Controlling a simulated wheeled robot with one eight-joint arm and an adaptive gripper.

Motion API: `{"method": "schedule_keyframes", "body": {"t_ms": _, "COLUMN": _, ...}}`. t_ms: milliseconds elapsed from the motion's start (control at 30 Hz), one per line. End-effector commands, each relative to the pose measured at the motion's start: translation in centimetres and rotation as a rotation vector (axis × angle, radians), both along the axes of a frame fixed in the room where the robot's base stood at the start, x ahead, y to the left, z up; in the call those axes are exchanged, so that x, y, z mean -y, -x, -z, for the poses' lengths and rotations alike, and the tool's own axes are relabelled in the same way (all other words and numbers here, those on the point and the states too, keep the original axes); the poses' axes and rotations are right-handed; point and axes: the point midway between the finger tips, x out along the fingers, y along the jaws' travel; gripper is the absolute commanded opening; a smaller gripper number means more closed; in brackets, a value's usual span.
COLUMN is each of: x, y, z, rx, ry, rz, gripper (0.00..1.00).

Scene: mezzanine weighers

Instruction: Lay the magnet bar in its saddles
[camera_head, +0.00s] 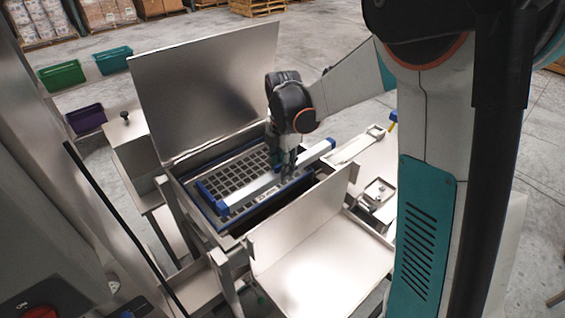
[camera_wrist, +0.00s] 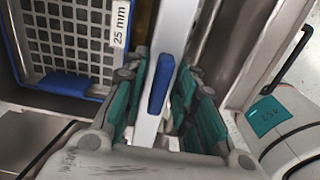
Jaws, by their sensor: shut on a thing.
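The magnet bar (camera_head: 262,184) is a long silver bar with blue ends. It lies slantwise over the open steel housing in the head view. My gripper (camera_head: 286,170) is shut on it from above. In the wrist view the bar (camera_wrist: 177,30) runs between the teal finger pads of my gripper (camera_wrist: 166,98), with a blue piece on its face. Whether the bar touches anything below is unclear. I cannot make out the saddles for certain; the gripper and bar hide part of the housing.
A blue-framed grid screen (camera_head: 238,171) marked 25 mm sits in the housing, beside the bar in the wrist view. A raised steel lid (camera_head: 205,90) stands behind it. A steel panel (camera_head: 305,212) stands in front. Coloured bins (camera_head: 62,75) are at left.

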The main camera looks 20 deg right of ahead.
Motion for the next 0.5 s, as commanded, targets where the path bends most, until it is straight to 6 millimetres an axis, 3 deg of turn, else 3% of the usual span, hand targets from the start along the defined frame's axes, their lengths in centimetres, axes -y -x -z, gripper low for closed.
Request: {"method": "schedule_keyframes", "body": {"t_ms": 500, "x": 0.0, "y": 0.0, "z": 2.5, "rx": 0.000, "ry": 0.000, "rz": 0.000, "gripper": 0.00}}
